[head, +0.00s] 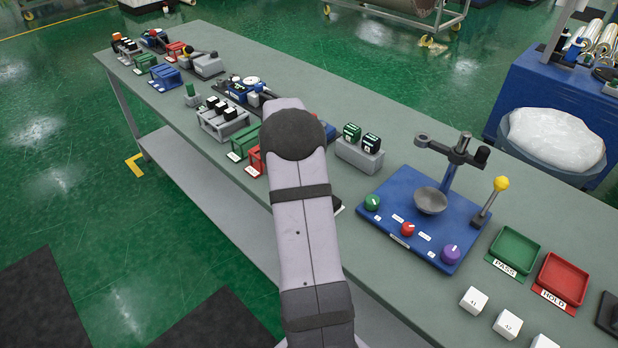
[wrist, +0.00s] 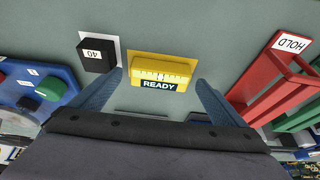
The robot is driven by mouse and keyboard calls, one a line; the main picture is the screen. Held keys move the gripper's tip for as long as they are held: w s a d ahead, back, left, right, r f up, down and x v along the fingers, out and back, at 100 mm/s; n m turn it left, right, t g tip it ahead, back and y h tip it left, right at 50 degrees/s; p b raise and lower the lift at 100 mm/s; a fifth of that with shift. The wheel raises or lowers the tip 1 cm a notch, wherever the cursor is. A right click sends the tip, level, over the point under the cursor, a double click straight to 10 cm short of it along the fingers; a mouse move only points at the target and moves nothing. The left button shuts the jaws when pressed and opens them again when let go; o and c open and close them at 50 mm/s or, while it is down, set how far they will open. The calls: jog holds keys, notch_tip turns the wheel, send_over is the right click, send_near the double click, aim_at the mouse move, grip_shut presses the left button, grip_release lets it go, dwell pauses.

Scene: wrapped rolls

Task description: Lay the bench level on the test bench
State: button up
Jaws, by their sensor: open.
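The test bench (head: 375,110) is a long grey-green table; its top also fills the wrist view (wrist: 215,45). My gripper (wrist: 159,82) is open, its two blue fingers apart and pointing down at the bench top. A yellow block (wrist: 160,66) with pale marks on top and a READY label lies ahead of and between the fingertips, not gripped. I cannot tell for sure that any object in view is the bench level. My arm hides the middle of the bench in the head view, and the gripper itself does not show there.
A black block marked 40 (wrist: 97,55) lies by the left finger. A red HOLD rack (wrist: 275,75) is at right. The blue fixture (head: 425,215), green PASS tray (head: 514,250) and red HOLD tray (head: 562,280) stand at the bench's right end.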

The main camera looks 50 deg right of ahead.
jog(key=b+v, duration=0.1)
jog(key=v, duration=0.5)
jog(key=shift+r+b, duration=0.3)
jog(key=shift+b, duration=0.05)
jog(key=shift+a, duration=0.25)
jog(key=s+a+f+n+y, duration=0.1)
jog(key=s+a+n, duration=0.25)
jog(key=a, duration=0.55)
jog(key=s+a+n+y, duration=0.1)
jog(key=s+a+n, duration=0.3)
jog(key=a, duration=0.6)
jog(key=s+a+f+n+y, duration=0.1)
jog(key=s+a+n+y, duration=0.1)
jog(key=a+n, duration=0.55)
jog(key=s+a+f+n+p, duration=0.1)
jog(key=s+a+n, duration=0.2)
jog(key=s+a, duration=0.5)
jog(key=shift+s+a+f+y, duration=0.3)
jog(key=shift+a+f, duration=0.05)
jog(key=shift+f, duration=0.05)
